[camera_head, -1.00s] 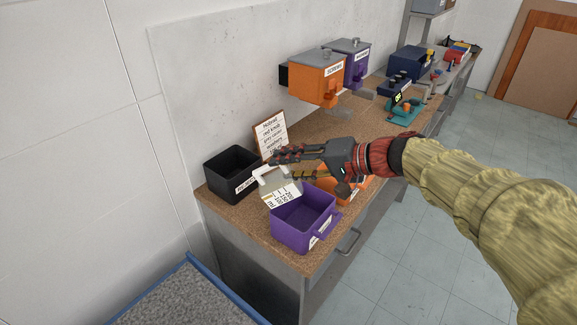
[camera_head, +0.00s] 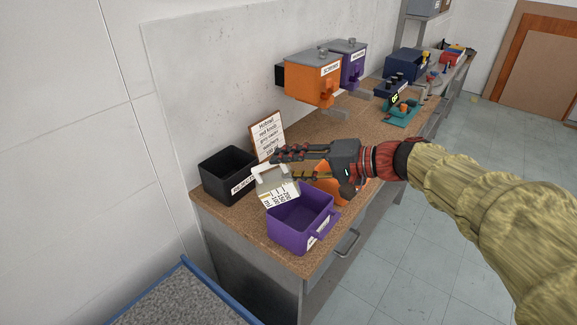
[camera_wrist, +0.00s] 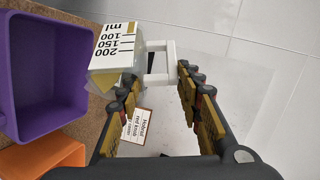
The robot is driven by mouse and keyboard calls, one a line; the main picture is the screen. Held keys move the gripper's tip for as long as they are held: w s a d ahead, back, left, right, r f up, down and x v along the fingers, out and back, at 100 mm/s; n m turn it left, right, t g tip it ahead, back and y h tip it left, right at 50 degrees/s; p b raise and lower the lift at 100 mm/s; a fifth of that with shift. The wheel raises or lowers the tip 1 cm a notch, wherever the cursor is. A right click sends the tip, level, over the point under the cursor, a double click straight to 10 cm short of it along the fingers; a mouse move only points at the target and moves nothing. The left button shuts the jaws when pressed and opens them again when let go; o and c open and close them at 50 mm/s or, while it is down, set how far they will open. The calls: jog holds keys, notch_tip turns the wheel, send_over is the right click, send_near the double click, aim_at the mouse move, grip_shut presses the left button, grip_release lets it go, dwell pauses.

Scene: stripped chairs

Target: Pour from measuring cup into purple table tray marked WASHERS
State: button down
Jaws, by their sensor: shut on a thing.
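The measuring cup (camera_head: 277,186), clear with a white handle and a printed scale, is tilted just above the back left rim of the purple tray (camera_head: 301,223). My gripper (camera_head: 277,164) is shut on the cup's white handle; the wrist view shows the handle (camera_wrist: 158,62) between the finger ends. In the wrist view the cup (camera_wrist: 113,58) overlaps the edge of the purple tray (camera_wrist: 40,75). The tray looks empty in the head view. Its front label is too small to read. Some yellowish contents show inside the cup in the wrist view.
A black bin (camera_head: 228,174) stands left of the cup, and an orange tray (camera_head: 330,190) is partly hidden behind my gripper. A written card (camera_head: 267,136) leans on the wall. Orange (camera_head: 313,80) and purple (camera_head: 347,66) dispensers hang on the wall.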

jog(key=shift+d, duration=0.1)
jog(key=shift+d+f+y+b, duration=0.2)
jog(key=shift+f+y+b, duration=0.1)
jog(key=shift+b, duration=0.1)
jog(key=shift+d, duration=0.2)
jog(key=shift+w+d+f+m+y, duration=0.1)
jog(key=shift+m+y, duration=0.2)
jog(key=shift+d+f+t+y, duration=0.25)
jog(key=shift+d+t+y, duration=0.05)
jog(key=shift+d+y, duration=0.1)
jog(key=shift+f, duration=0.1)
dwell(0.3)
jog(key=shift+w+d+f+m+y, duration=0.15)
jog(key=shift+d+f+m+y, duration=0.25)
jog(key=shift+d+y, duration=0.1)
dwell(0.4)
